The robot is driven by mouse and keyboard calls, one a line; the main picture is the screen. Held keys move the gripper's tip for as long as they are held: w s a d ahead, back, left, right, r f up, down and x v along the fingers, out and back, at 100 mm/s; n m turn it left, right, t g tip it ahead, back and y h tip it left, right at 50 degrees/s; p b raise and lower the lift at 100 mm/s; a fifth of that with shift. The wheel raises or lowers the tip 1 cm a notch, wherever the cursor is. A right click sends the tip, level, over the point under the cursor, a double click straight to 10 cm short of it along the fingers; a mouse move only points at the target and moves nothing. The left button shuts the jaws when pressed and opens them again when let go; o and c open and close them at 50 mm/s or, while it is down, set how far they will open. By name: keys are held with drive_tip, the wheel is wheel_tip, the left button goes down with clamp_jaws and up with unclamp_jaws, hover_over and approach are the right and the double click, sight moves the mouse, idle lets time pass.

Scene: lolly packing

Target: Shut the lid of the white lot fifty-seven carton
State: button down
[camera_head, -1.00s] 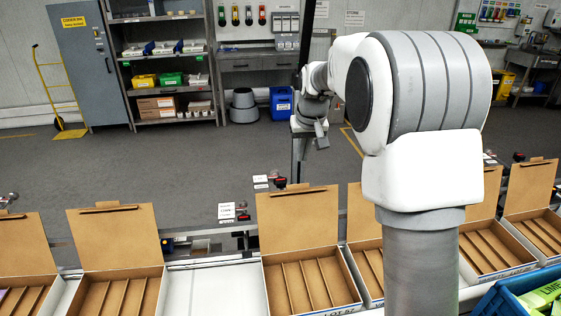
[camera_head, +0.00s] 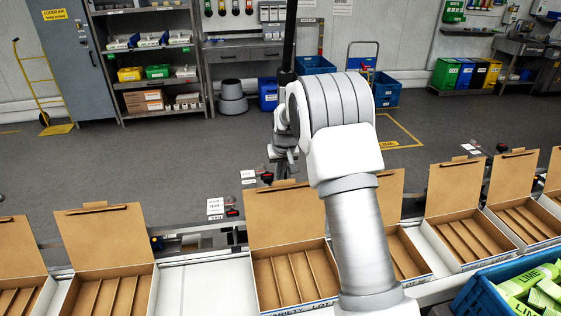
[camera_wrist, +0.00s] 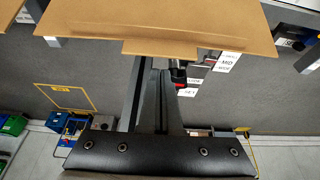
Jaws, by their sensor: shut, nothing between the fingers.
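The carton (camera_head: 284,305) stands left of my arm in the head view, with white outer walls and a brown divided inside. The lettering on its front ends in "LOT" before my arm hides the rest. Its brown lid (camera_head: 275,218) stands open, leaning back. In the wrist view a brown lid (camera_wrist: 160,18) fills the top, its edge towards my gripper. My gripper (camera_head: 287,160) is shut and empty, beyond and above the lid's top edge in the head view. Its black, bolted body (camera_wrist: 160,150) spans the bottom of the wrist view. No contact with the lid shows.
Other open cartons stand in the row, including one at left (camera_head: 105,295) and one at right (camera_head: 465,260). A bare stretch of white conveyor (camera_head: 205,290) lies left of the carton. A blue crate (camera_head: 480,292) of lime packs sits at bottom right. Label cards (camera_head: 215,207) stand behind the row.

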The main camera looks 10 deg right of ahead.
drive_tip(key=shift+s+r+p, duration=0.15)
drive_tip(key=shift+s+r, duration=0.2)
drive_tip(key=shift+s, duration=0.45)
drive_tip(key=shift+s+r+p, duration=0.15)
drive_tip(key=shift+s+r, duration=0.2)
drive_tip(key=shift+s, duration=0.4)
drive_tip(key=shift+s+b, duration=0.15)
drive_tip(key=shift+b, duration=0.3)
